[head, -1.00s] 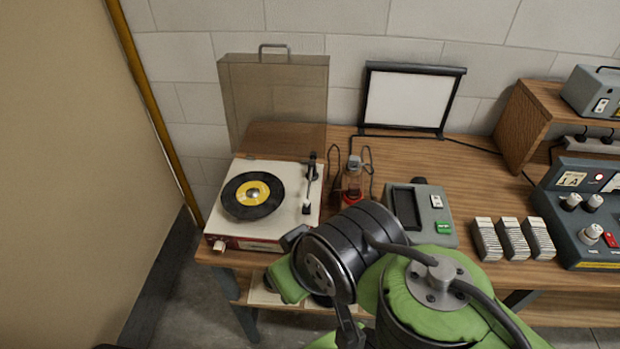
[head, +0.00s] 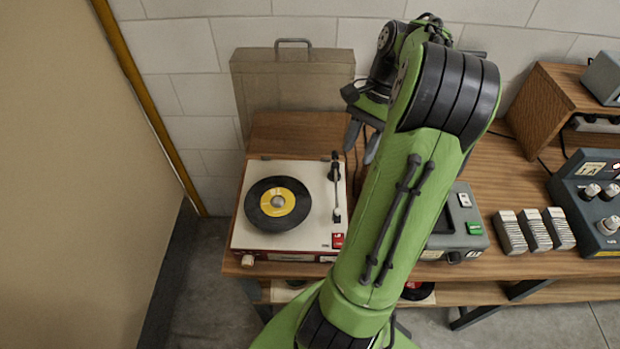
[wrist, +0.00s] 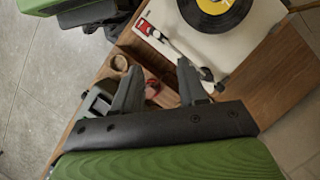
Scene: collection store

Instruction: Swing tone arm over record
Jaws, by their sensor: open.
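A record player (head: 242,234) stands at the left end of the wooden table. A black record with a yellow label (head: 278,204) lies on its platter. The tone arm (head: 336,192) lies along the right side of the deck, off the record. In the wrist view the tone arm (wrist: 172,42) shows beside the record (wrist: 218,12). My gripper (head: 362,142) is above the table, right of the record player, pointing down. In the wrist view my gripper (wrist: 158,82) has its fingers apart with nothing between them, short of the tone arm.
A grey device with a green button (head: 465,235) and several card stacks (head: 535,230) stand to the right. My arm hides the table's middle. A wall panel (head: 70,200) bounds the left.

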